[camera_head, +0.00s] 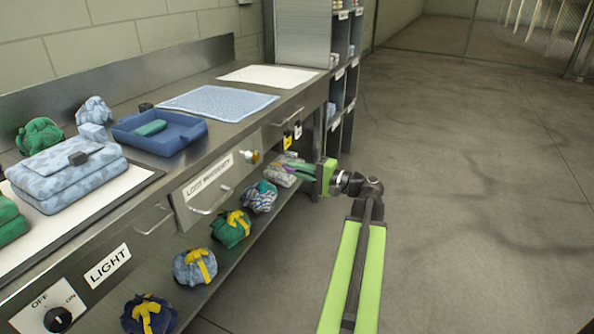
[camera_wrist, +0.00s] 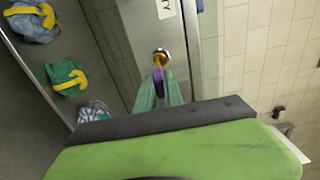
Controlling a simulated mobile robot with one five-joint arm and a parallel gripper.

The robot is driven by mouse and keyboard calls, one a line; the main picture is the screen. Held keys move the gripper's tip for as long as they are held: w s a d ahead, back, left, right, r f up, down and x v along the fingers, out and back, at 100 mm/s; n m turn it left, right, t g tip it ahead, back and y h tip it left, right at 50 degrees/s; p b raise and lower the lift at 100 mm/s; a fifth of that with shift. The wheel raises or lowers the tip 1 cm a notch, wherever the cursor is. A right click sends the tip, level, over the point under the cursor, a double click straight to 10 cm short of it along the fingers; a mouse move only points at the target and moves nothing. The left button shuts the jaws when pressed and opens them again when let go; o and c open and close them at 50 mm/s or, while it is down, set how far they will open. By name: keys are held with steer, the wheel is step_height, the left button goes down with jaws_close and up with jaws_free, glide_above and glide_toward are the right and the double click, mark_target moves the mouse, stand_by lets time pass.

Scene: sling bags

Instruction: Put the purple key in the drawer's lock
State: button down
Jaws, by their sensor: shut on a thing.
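My gripper (camera_wrist: 160,92) is shut on the purple key (camera_wrist: 158,74), which sticks out past the pale green fingertips. The key points toward the drawer's brass lock (camera_wrist: 161,57) and overlaps its lower edge in the wrist view. In the head view the same round lock (camera_head: 250,157) sits at the right end of the labelled drawer (camera_head: 205,192). There my gripper (camera_head: 292,166) is to the right of the lock with a gap between. I cannot tell whether the key touches the lock.
Several tied cloth bundles, one green (camera_head: 231,228), lie on the shelf below the drawer. A blue tray (camera_head: 160,131), a folded bag (camera_head: 68,170) and a light blue mat (camera_head: 218,102) are on the counter. A shelf unit (camera_head: 338,95) stands beyond. The floor at right is clear.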

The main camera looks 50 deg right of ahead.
mark_target(273, 163)
steer(key=shift+x, duration=2.25)
steer(key=shift+w+a, duration=0.15)
steer(key=shift+w, duration=0.25)
steer(key=shift+w+a, duration=0.1)
steer(key=shift+w, duration=0.25)
steer(key=shift+x, duration=1.2)
steer(key=c, duration=1.4)
jaws_free()
steer(key=v, duration=1.7)
steer(key=shift+s, duration=0.2)
